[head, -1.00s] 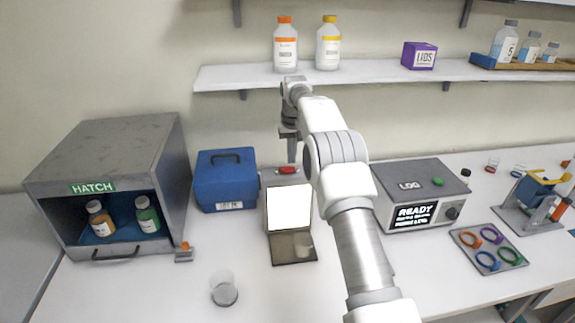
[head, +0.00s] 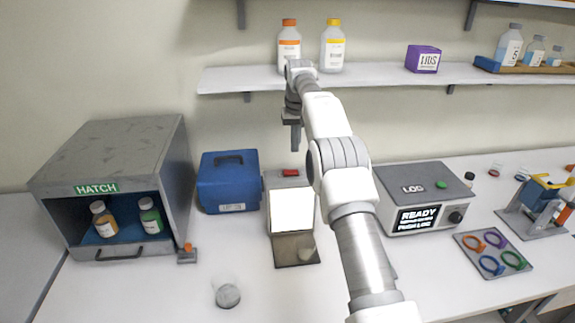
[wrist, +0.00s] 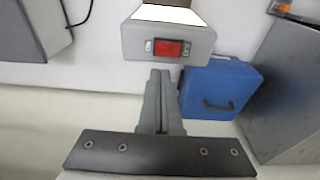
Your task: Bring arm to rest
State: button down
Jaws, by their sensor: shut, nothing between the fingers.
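My arm reaches up and away over the bench in the head view. My gripper (head: 295,150) hangs above the back of the bench, over the lit white-panel device (head: 291,208), and its fingers are together and empty. I see no contact between the fingers and the device.
The blue case (head: 228,182) and the grey hatch box (head: 110,160) stand left of my arm. The grey LOG box (head: 405,190) stands right. A shelf (head: 380,78) with bottles is behind. A clear beaker (head: 227,294) stands in front.

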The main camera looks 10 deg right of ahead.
jog(key=s+r+t+b, duration=0.1)
jog(key=s+r+b, duration=0.1)
jog(key=s+r, duration=0.7)
jog(key=s+r+t+b, duration=0.15)
jog(key=s+r, duration=0.45)
jog(key=s, duration=0.6)
jog(key=s+f+b, duration=0.1)
jog(key=s+f, duration=0.3)
jog(key=s, duration=0.5)
jog(key=s+f+t+b, duration=0.1)
jog(key=s+f, duration=0.3)
jog(key=s, duration=0.5)
jog(key=s+f+b, duration=0.2)
jog(key=s+f, duration=0.2)
jog(key=s, duration=0.5)
jog(key=shift+f, duration=0.2)
